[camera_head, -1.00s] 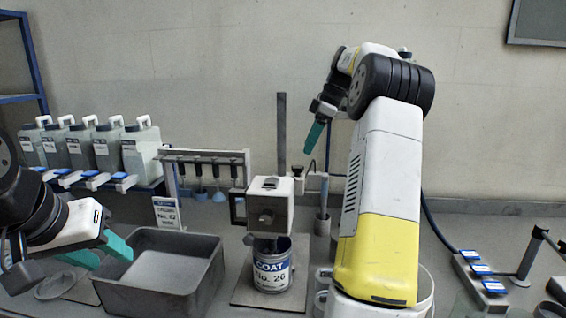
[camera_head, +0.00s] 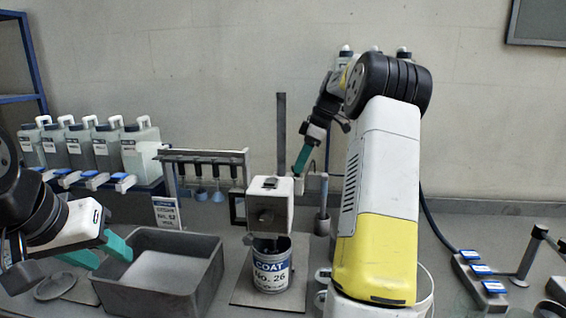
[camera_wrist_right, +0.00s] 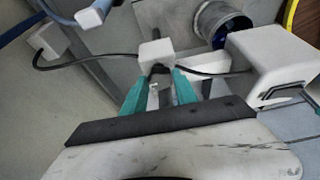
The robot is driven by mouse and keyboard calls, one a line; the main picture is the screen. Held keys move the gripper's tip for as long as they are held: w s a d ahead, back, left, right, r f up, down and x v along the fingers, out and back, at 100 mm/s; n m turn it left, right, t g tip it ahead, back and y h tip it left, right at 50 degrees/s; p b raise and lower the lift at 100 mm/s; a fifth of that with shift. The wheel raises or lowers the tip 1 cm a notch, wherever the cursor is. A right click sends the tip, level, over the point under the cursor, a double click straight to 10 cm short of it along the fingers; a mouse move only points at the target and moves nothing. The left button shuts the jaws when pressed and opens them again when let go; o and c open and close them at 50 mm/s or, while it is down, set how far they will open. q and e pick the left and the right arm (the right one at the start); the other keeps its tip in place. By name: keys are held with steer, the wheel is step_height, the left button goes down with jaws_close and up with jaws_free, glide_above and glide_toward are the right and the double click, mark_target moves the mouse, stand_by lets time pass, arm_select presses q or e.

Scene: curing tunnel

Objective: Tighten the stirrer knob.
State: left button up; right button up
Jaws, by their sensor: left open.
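The stirrer has a white motor head (camera_head: 283,200) with a grey block on its front, above an upright can labelled COAT No. 26 (camera_head: 272,268). In the right wrist view a white clamp block (camera_wrist_right: 157,51) with a small dark and pale knob (camera_wrist_right: 157,72) sits near the stirrer's white head (camera_wrist_right: 268,62). My right gripper (camera_wrist_right: 158,92) has its teal fingers apart, one on each side of the knob; contact cannot be told. In the head view my right gripper (camera_head: 302,168) points down beside the stirrer head and hides the clamp. My left gripper (camera_head: 103,254) is open and empty over the tray's left side.
A grey tray (camera_head: 205,283) stands left of the can. Several jugs (camera_head: 140,150) line the back left, beside a rack (camera_head: 205,156) with hanging tools. A black cable (camera_wrist_right: 85,62) runs to the clamp. Blue-topped blocks (camera_head: 480,270) stand at right.

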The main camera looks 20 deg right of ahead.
jaws_close()
steer(key=m+t, duration=0.1)
steer(key=m, duration=0.1)
steer(key=shift+s+a+m+h, duration=0.1)
steer(key=shift+s+m+h, duration=0.05)
steer(key=shift+m+h, duration=0.2)
steer(key=m, duration=0.2)
steer(key=m+t+h, duration=0.1)
steer(key=m, duration=0.1)
steer(key=shift+s+a+m, duration=0.1)
steer(key=shift+a+m, duration=0.1)
steer(key=shift+m, duration=0.05)
steer(key=m, duration=0.1)
steer(key=m+h, duration=0.1)
steer(key=m, duration=0.1)
steer(key=m+h, duration=0.1)
steer(key=shift+a+m+t, duration=0.25)
steer(key=shift+m+t, duration=0.05)
steer(key=shift+a+m+h, duration=0.1)
steer(key=shift+m+h, duration=0.75)
steer(key=shift+m, duration=1.35)
